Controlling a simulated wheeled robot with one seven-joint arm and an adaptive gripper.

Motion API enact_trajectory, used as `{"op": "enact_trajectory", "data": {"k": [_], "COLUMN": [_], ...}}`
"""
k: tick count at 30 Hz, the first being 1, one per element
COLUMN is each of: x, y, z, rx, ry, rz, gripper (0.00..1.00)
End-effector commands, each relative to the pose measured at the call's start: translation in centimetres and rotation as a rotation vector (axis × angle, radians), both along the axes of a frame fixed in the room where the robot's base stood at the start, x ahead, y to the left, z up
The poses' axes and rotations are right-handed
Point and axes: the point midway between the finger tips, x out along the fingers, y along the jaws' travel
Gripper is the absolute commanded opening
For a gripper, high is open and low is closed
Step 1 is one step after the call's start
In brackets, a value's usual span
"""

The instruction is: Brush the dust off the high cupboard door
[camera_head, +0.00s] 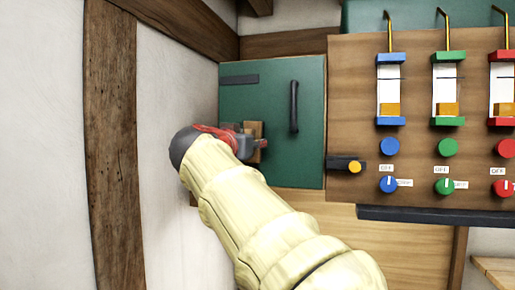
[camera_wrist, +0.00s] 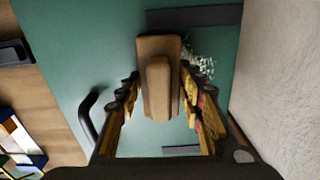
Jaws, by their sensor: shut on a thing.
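The green cupboard door (camera_head: 270,90) is closed in the head view, with a dark vertical handle (camera_head: 294,107) on its right side. My gripper (camera_head: 254,142) is at the door's lower left. It is shut on a brown wooden brush (camera_wrist: 158,85), whose block sits between the fingers in the wrist view. The brush is in front of the door; its underside is hidden, so I cannot tell if it touches. A patch of pale speckled dust (camera_wrist: 201,66) shows on the door just right of the brush in the wrist view. My arm hides the door's lower left in the head view.
Dark hinge strips (camera_head: 239,79) mark the door's left side. A white wall (camera_head: 175,90) and timber post (camera_head: 110,140) stand left. A wooden panel (camera_head: 350,90) with coloured levers and knobs adjoins the door's right. The door's upper middle is clear.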

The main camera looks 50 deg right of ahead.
Motion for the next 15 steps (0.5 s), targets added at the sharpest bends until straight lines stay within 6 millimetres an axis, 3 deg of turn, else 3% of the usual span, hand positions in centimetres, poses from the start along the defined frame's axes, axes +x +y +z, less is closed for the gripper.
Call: {"op": "enact_trajectory", "data": {"k": [15], "x": [2.3], "y": [1.1], "z": [-0.2], "rx": [0.000], "ry": [0.000], "rz": [0.003], "gripper": [0.17]}}
